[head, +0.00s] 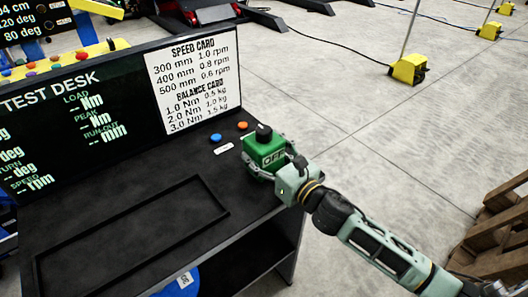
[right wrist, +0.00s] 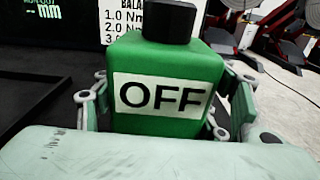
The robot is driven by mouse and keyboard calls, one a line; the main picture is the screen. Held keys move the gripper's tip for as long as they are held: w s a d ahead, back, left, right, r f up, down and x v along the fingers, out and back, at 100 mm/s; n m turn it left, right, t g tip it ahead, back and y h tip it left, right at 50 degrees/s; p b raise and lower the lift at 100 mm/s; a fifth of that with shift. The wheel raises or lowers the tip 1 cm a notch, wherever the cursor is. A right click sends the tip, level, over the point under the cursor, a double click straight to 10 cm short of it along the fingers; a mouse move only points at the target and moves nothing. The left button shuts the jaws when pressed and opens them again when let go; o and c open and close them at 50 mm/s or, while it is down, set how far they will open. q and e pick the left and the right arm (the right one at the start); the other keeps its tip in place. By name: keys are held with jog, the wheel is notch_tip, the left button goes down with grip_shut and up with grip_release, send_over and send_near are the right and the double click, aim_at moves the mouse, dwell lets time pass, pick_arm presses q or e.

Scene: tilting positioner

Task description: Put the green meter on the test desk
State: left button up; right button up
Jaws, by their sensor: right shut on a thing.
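The green meter (head: 263,153) has a black knob on top and a white label reading OFF. It is upright at the right end of the black test desk (head: 130,205), near the desk's right edge. My right gripper (head: 262,168) is shut around its sides. In the right wrist view the green meter (right wrist: 165,85) sits between the two fingers of the right gripper (right wrist: 170,115). Its underside is hidden, so I cannot tell whether it touches the desk top. My left gripper is not in view.
A raised rectangular frame (head: 215,208) marks the desk top left of the meter. A blue button (head: 216,137) and an orange button (head: 242,125) are behind it. The display panel (head: 90,110) stands along the back. A wooden pallet (head: 500,222) is at the right.

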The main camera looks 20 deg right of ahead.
jog(key=shift+f, duration=0.1)
jog(key=o, duration=1.5)
jog(key=shift+c, duration=0.2)
jog(key=b+v, duration=0.2)
jog(key=v, duration=0.8)
jog(key=shift+s+d, duration=0.15)
jog(key=shift+s, duration=0.25)
jog(key=shift+s+d, duration=0.2)
jog(key=shift+s, duration=0.4)
